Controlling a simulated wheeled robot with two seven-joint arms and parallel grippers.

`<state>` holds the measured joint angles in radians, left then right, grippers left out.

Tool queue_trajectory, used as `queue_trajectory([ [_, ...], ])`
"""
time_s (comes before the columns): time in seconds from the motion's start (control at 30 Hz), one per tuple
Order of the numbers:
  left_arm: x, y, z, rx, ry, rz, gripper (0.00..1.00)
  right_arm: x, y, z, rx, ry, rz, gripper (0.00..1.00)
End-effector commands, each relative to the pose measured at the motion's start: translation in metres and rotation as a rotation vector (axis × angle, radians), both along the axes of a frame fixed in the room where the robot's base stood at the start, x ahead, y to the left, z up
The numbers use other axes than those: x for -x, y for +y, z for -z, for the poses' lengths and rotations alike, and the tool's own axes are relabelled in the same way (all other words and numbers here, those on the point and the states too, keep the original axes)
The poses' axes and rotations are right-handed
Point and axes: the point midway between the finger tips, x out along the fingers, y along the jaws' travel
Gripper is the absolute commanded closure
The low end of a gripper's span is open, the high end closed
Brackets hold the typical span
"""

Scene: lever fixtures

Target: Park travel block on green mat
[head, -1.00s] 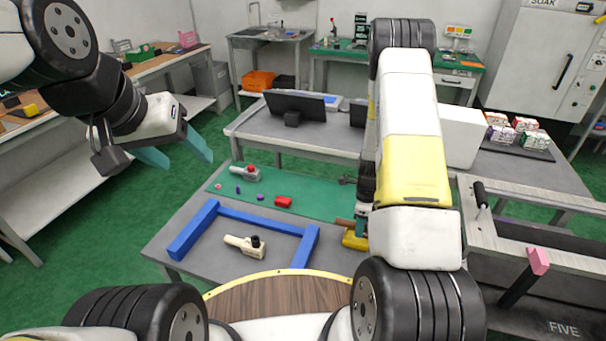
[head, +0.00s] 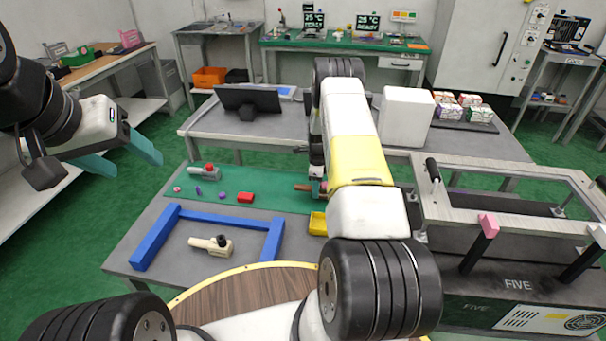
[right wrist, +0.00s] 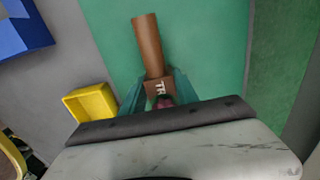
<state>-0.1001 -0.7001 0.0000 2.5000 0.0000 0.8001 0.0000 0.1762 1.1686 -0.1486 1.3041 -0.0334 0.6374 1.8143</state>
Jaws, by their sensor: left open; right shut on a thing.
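The green mat (head: 275,200) lies across the grey table in the head view, with small pieces on its left part. My right gripper (right wrist: 160,88) is shut on the travel block (right wrist: 158,86), a brown block with white "TR" lettering. A brown rod (right wrist: 148,45) extends from the block in the right wrist view. Green mat surface lies behind the block there; whether they touch I cannot tell. In the head view my right gripper (head: 319,187) is at the mat's right part, partly hidden by my arm. My left gripper (head: 120,160) is open and empty, off to the left.
A yellow tray (head: 318,223) stands just nearer than the mat. A red block (head: 245,197) and a grey piece with a red knob (head: 205,171) are on the mat.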

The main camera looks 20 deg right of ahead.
Motion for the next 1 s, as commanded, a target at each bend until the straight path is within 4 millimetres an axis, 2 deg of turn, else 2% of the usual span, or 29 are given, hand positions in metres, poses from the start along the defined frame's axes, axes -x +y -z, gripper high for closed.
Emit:
queue_trajectory([
  [0.1,0.0,0.0,0.0,0.0,0.0,0.0,0.39,0.0,0.0,0.015,-0.001,0.0,0.002,1.0],
  [0.47,0.0,0.0,0.0,0.0,0.0,0.0,0.39,0.0,0.0,0.019,0.0,-0.001,0.001,1.0],
  [0.5,0.0,0.0,0.0,0.0,0.0,0.0,0.39,0.0,0.0,0.019,0.0,-0.001,0.002,0.56],
  [0.57,0.0,0.0,0.0,0.0,0.0,0.0,0.39,0.0,0.0,0.018,0.0,-0.001,0.001,0.44],
  [0.87,0.0,0.0,0.0,0.0,0.0,0.0,0.39,0.0,0.0,0.018,0.0,-0.001,0.001,0.42],
  [1.0,0.0,0.0,0.0,0.0,0.0,0.0,0.39,-0.001,0.0,0.01,0.0,-0.003,0.001,0.42],
])
